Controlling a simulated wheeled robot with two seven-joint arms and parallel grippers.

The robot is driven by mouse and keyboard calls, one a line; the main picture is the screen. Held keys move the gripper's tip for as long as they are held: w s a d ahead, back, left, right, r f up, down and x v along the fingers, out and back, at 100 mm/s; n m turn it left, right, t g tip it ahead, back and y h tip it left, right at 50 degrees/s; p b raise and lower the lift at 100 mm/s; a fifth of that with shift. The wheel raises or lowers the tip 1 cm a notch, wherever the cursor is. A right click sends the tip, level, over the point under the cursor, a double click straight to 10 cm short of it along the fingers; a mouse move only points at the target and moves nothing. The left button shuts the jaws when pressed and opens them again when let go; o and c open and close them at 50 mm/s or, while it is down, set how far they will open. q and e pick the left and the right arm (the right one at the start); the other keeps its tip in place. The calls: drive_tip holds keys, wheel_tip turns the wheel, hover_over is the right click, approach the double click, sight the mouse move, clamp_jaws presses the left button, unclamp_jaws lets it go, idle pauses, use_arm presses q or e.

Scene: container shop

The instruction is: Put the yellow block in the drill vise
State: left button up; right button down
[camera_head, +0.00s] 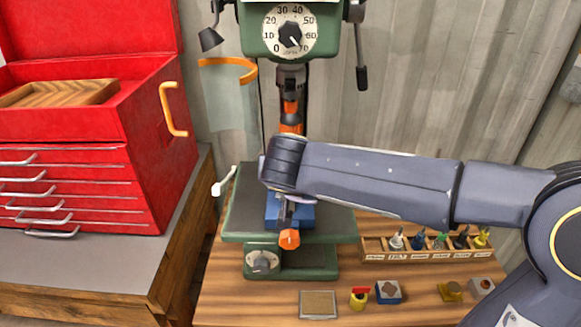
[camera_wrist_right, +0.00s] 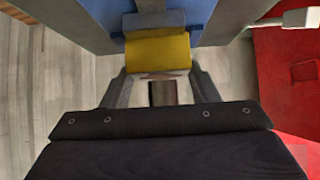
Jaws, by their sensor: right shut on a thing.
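The yellow block (camera_wrist_right: 157,52) shows in the right wrist view between the fingertips of my right gripper (camera_wrist_right: 158,73), which is shut on it. The blue drill vise (camera_wrist_right: 198,14) with a grey jaw part (camera_wrist_right: 155,20) lies right beyond the block; I cannot tell whether the block is inside the jaws. In the head view the vise (camera_head: 271,213) sits on the drill press table, with its orange handle (camera_head: 289,239) towards me. My right wrist covers part of the vise, and the block and right gripper are hidden there. My left gripper is not in view.
The green drill press (camera_head: 335,225) stands on the wooden bench, its orange chuck part (camera_head: 291,112) above the vise. A bit rack (camera_head: 425,256) is at right. A flat tan plate (camera_head: 318,304) and several small blocks lie in front. A red tool chest (camera_head: 80,190) stands left.

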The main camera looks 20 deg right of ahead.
drive_tip(key=shift+f, duration=0.2)
drive_tip(key=c, duration=0.5)
unclamp_jaws()
drive_tip(key=shift+f, duration=0.1)
drive_tip(key=shift+r+b, duration=0.4)
drive_tip(key=shift+r, duration=0.15)
drive_tip(key=p+v, duration=0.1)
drive_tip(key=v, duration=1.1)
